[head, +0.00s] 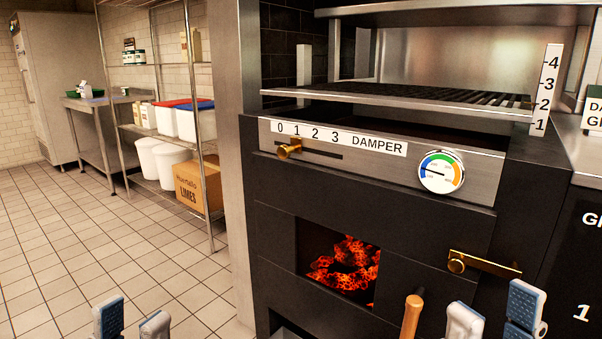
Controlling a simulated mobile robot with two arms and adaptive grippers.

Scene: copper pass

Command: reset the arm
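My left gripper (131,322) shows at the bottom left edge of the head view. Its two fingertips stand apart with nothing visible between them. My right gripper (495,316) shows at the bottom right, in front of the dark oven (275,235). Its two fingertips also stand apart, with nothing visible between them. The rest of both arms is out of the picture.
A wooden handle (411,317) stands left of my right gripper. Tiled floor (90,250) is clear at left, before a shelf rack.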

